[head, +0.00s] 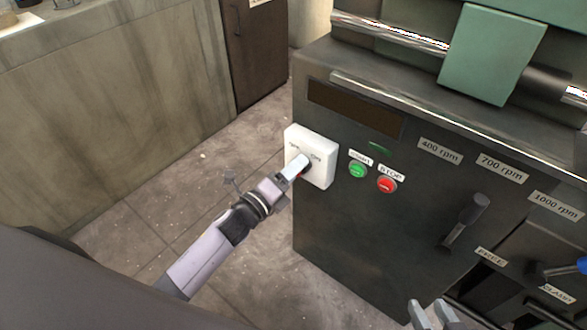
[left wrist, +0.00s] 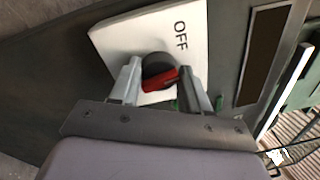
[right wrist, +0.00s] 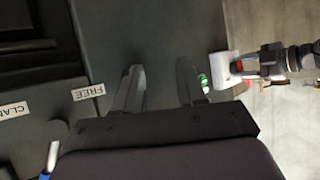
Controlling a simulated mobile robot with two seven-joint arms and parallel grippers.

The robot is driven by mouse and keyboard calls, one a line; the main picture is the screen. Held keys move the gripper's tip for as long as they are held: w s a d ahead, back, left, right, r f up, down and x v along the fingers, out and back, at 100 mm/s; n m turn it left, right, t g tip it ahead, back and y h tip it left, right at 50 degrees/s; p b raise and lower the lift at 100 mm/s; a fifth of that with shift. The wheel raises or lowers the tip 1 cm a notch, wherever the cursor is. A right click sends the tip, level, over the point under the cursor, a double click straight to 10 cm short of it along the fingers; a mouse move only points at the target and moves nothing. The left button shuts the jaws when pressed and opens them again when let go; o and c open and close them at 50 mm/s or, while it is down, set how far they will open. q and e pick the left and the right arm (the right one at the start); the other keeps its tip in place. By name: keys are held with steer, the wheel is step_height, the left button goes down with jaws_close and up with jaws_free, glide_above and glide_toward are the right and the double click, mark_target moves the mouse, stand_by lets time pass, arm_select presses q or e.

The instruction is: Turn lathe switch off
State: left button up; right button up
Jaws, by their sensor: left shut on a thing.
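The lathe switch is a white plate with a dark round knob and a red handle, on the left of the lathe's front panel. In the head view the white plate (head: 322,148) shows, with my left gripper (head: 301,162) in front of its knob. In the left wrist view the red handle (left wrist: 159,80) sits between the two fingers of my left gripper (left wrist: 160,84), which is shut on it. The word OFF is printed on the plate (left wrist: 196,60). My right gripper (head: 433,314) is open and empty in front of the lathe; the right wrist view shows its spread fingers (right wrist: 160,88).
A green start button (head: 357,170) and a red stop button (head: 387,185) sit right of the switch plate. A dark speed lever (head: 466,222) sticks out further right. Open floor (head: 205,165) lies left of the lathe.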

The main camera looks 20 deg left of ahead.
arm_select(q)
steer(key=shift+f+n+y+p, duration=0.15)
steer(key=shift+n+p, duration=0.15)
steer(key=shift+n, duration=1.6)
steer(key=shift+f+n+y+p, duration=0.15)
steer(key=shift+n+p, duration=0.15)
steer(key=shift+n, duration=1.6)
arm_select(e)
steer(key=shift+s+d+f, duration=0.35)
steer(key=shift+d+f, duration=0.2)
arm_select(q)
steer(key=o, duration=1)
steer(key=shift+r, duration=0.1)
arm_select(e)
steer(key=shift+a+r, duration=0.15)
